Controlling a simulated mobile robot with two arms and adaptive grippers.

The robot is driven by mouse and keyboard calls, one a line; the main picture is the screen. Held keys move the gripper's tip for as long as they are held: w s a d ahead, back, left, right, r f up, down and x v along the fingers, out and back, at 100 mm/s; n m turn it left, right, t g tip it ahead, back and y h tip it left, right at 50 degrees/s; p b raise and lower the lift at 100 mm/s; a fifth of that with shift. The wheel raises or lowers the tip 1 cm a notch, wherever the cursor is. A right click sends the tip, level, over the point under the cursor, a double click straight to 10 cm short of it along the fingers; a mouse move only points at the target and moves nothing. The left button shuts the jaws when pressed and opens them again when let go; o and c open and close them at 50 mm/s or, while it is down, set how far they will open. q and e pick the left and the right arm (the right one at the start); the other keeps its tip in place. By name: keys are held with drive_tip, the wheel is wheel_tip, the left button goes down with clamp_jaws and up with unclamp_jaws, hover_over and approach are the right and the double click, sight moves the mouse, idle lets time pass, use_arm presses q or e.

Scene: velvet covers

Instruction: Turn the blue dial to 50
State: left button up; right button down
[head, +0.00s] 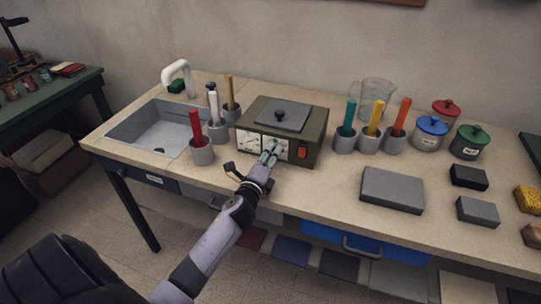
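An olive-green box (316,132) with a grey lid plate and black knob on top stands on the workbench. Its front has white panels with gauge markings (250,140) and an orange-red switch (302,153). I cannot make out a blue dial; my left gripper covers part of the front panel. My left gripper (269,153) is right in front of the panel's middle, its fingers pointing at it. Whether it touches anything, and whether it is open or shut, is too small to tell. My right gripper is out of view.
Grey cups with coloured sticks flank the box, including a red-handled one (202,152) on the left and a teal-handled one (345,139) on the right. A sink (127,130) is at the left. A grey slab (392,190) lies to the right. Bare worktop (320,185) lies in front.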

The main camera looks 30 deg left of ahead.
use_arm(q)
drive_tip(key=shift+o, duration=1.4)
drive_tip(key=shift+s, duration=0.15)
drive_tip(key=v, duration=1.1)
drive_tip(key=shift+s, duration=0.4)
drive_tip(key=shift+f, duration=0.1)
